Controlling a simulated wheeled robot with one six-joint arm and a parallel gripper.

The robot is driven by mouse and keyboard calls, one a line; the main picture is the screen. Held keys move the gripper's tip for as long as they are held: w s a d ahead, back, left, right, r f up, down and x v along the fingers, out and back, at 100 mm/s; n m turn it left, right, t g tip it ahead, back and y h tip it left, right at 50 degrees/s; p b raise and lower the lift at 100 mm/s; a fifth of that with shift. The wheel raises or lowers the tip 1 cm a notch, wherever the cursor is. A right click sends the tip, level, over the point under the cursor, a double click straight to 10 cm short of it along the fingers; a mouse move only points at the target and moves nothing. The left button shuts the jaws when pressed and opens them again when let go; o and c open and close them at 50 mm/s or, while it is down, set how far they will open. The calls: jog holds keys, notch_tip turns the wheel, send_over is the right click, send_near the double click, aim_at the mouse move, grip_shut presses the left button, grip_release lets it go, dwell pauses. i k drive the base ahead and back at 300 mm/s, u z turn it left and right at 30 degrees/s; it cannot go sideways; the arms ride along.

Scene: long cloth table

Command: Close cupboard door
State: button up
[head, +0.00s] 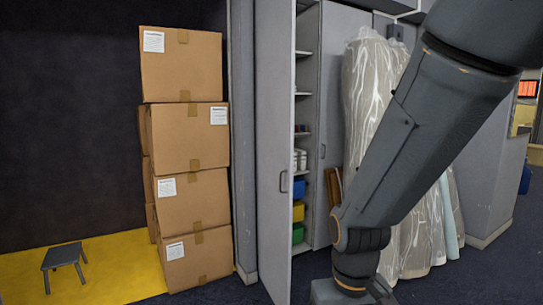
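The cupboard door (274,120) is a tall grey panel standing open in the middle of the head view. It has a dark handle (284,181). Behind it the open cupboard shows shelves (304,92) with blue, yellow and green bins. A second grey door panel (340,70) with its own handle (323,151) closes the cupboard's right part. My arm crosses the right side, in front of the wrapped items. My gripper is outside the view, below the bottom edge, so its fingers are hidden.
Stacked cardboard boxes (190,140) stand left of the door. A small stool (64,257) stands on the yellow floor (110,275). Plastic-wrapped tall items (365,100) lean right of the cupboard. Dark carpet shows at the lower right.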

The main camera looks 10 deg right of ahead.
aim_at(274, 24)
jog(key=u, duration=0.6)
jog(key=i, duration=1.35)
jog(key=z, duration=0.45)
jog(key=i, duration=0.7)
jog(key=z, duration=0.6)
